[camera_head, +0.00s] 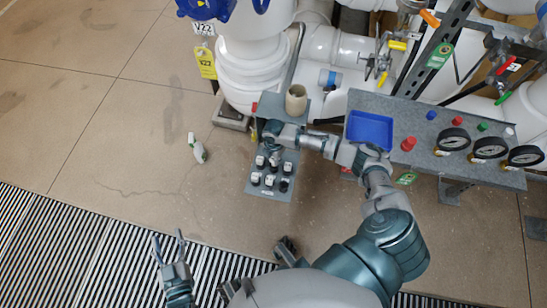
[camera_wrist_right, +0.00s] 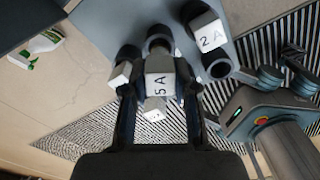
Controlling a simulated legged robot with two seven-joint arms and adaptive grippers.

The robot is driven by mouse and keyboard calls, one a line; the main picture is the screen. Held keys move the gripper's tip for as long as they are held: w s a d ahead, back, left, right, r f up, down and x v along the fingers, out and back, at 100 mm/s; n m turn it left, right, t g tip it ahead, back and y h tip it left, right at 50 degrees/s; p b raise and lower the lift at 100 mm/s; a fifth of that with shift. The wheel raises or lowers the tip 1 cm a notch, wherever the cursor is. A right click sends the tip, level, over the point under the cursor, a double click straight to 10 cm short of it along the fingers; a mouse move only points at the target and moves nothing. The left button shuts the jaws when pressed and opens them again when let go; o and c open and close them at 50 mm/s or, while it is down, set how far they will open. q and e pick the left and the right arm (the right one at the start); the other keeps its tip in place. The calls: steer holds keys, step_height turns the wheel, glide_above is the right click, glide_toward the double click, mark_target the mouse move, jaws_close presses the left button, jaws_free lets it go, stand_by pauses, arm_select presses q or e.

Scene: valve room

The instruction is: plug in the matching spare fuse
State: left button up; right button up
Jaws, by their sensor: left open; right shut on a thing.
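A grey fuse panel (camera_head: 293,164) with several white-and-black fuses stands at the middle of the head view. My right gripper (camera_head: 273,157) is over its upper part. In the right wrist view, its fingers (camera_wrist_right: 160,100) are shut on a white fuse marked 5A (camera_wrist_right: 160,82). A dark round part shows behind that fuse; I cannot tell whether it is seated. A fuse marked 2A (camera_wrist_right: 209,37) is beside it to the right. Another white fuse (camera_wrist_right: 121,74) is close to the left, its marking unreadable. My left gripper (camera_head: 169,247) is open and empty, low at the left.
A grey bench with a blue tray (camera_head: 370,130), a red knob (camera_head: 408,144) and gauges (camera_head: 490,148) is at the right. A beige cup (camera_head: 296,99) stands behind the panel. A spray bottle (camera_head: 197,148) is on the floor; the floor at left is otherwise clear.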

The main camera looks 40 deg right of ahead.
steer(key=shift+a+f, duration=0.15)
steer(key=shift+f, duration=0.4)
steer(key=shift+f+b, duration=0.3)
steer(key=shift+f, duration=0.35)
stand_by(0.5)
steer(key=shift+f, duration=0.25)
steer(key=shift+f, duration=0.4)
stand_by(0.4)
steer(key=o, duration=1.5)
steer(key=shift+o, duration=0.2)
